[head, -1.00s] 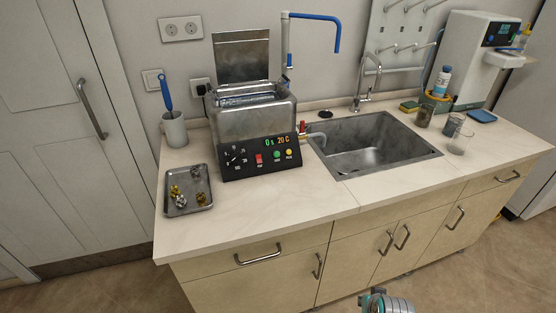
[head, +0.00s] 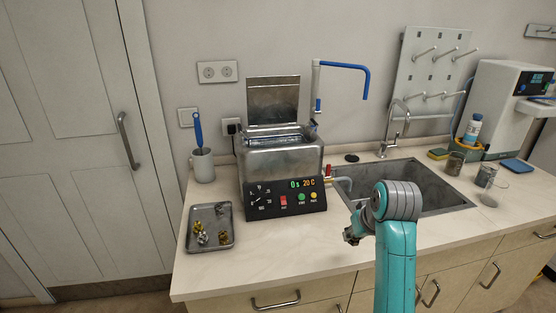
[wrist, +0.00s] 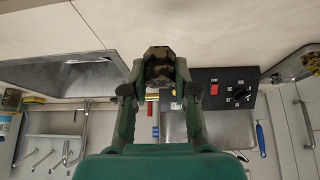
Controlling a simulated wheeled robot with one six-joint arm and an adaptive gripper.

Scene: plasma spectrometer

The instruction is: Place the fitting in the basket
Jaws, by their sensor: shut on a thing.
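My gripper (wrist: 158,88) is shut on a dark brass-coloured fitting (wrist: 158,62) with a faceted outline, held between the fingertips. In the head view my gripper (head: 352,236) is over the counter's front part, right of the steel bath (head: 280,160) and in front of the sink; the fitting is hard to make out there. The bath's lid (head: 273,100) stands open. A basket is not clearly visible; the bath's inside is mostly hidden by its front wall. Several brass and silver fittings (head: 201,238) lie in the grey tray (head: 210,248) to the left of the bath.
The bath's black control panel (head: 285,199) faces front, with a red-handled tap (head: 328,172) on its right side. The sink (head: 430,185) lies further right. A blue-handled brush in a mug (head: 202,165) stands behind the tray. The counter in front of the bath is clear.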

